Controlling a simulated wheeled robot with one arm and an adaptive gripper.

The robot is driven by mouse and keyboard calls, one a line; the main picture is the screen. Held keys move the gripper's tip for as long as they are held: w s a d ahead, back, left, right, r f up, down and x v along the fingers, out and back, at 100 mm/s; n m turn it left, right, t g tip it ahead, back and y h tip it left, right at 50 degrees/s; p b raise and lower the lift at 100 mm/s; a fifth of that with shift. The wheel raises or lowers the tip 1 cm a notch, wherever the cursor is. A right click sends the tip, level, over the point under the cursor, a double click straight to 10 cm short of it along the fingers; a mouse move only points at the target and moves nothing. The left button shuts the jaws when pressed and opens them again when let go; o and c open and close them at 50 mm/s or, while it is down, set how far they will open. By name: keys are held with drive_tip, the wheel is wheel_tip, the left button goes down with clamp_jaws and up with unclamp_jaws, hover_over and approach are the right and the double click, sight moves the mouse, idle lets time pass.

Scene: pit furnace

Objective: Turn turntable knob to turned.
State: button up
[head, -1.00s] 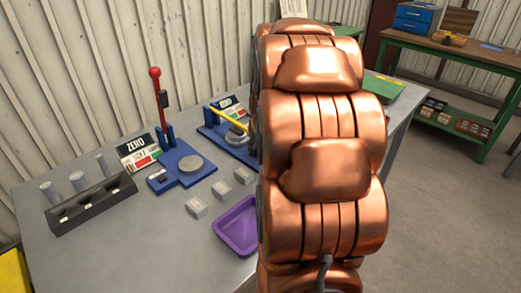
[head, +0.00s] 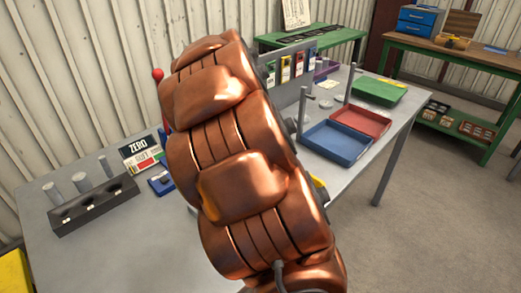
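My copper-coloured arm fills the middle of the head view and covers much of the grey table. My gripper cannot be made out behind it. No turntable knob can be identified. A corner of a blue base (head: 160,184) shows at the arm's left edge. The grey disc on that base, and the second blue device with the yellow lever, are hidden behind the arm. A red ball (head: 157,75) on a lever shows just left of the arm's upper part. A small yellow part (head: 319,184) shows at the arm's right edge; I cannot tell what it belongs to.
A dark block with grey cylinders (head: 95,206) and a ZERO sign (head: 140,150) stand at left. At right are a blue tray (head: 336,144), a red tray (head: 362,121), a green tray (head: 380,91) and upright posts. The floor at right is clear.

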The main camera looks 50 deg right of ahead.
drive_tip(key=shift+r, duration=0.1)
idle(0.3)
drive_tip(key=o, duration=1.1)
drive_tip(key=shift+o, duration=0.2)
drive_tip(key=v, duration=1.2)
